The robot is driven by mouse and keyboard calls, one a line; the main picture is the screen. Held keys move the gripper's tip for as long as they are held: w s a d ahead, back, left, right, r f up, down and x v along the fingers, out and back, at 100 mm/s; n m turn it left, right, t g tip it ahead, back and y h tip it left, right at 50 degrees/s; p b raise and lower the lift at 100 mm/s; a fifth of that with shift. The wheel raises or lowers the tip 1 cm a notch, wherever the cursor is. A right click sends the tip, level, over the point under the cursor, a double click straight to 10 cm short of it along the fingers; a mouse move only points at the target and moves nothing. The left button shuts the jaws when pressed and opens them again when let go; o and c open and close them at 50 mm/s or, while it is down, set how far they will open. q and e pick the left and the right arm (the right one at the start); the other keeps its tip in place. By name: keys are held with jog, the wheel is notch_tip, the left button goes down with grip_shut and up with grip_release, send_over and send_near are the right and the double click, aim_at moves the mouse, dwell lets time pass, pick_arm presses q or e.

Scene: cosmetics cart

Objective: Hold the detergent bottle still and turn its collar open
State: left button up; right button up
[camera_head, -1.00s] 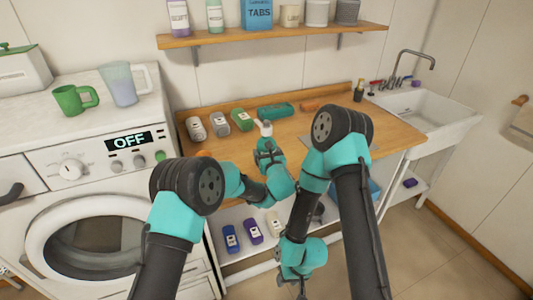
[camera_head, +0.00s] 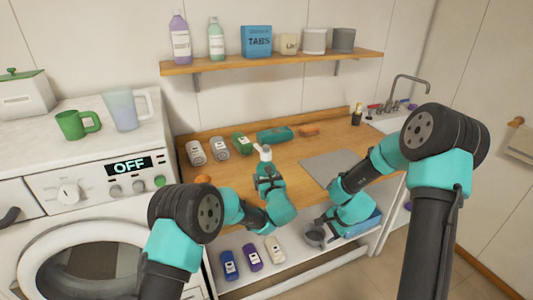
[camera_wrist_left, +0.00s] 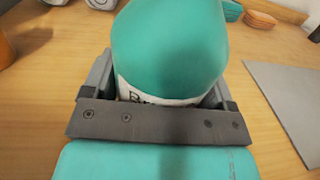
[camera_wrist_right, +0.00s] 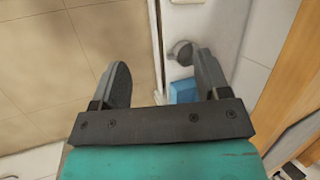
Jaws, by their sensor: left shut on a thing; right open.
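The detergent bottle (camera_head: 264,154) stands upright near the front of the wooden counter, with its white top showing in the head view. In the left wrist view its rounded teal body (camera_wrist_left: 170,40) fills the top, above a white label band. My left gripper (camera_head: 265,176) is shut around the bottle, one finger on each side. My right gripper (camera_head: 318,226) is open and empty, low in front of the counter's edge and apart from the bottle. It also shows with spread fingers in the right wrist view (camera_wrist_right: 162,76). The collar's detail is too small to make out.
A grey mat (camera_head: 330,167) lies right of the bottle. Several bottles (camera_head: 219,148) and a brown sponge (camera_head: 309,131) lie behind it. A washer stands left.

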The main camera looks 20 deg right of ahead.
jog(key=w+d+r+m+t, duration=0.2)
jog(key=w+d+r+m, duration=0.1)
jog(key=d+r, duration=0.65)
notch_tip(320, 180, up, 26)
jog(key=n+g+h, duration=0.3)
jog(key=n+g, duration=0.3)
jog(key=n, duration=1.7)
send_over(266, 146)
jog(key=shift+r, duration=0.2)
jog(key=shift+d, duration=0.1)
jog(key=shift+f, duration=0.1)
notch_tip(266, 146, down, 12)
jog(key=shift+r, duration=0.1)
jog(key=c, duration=1.2)
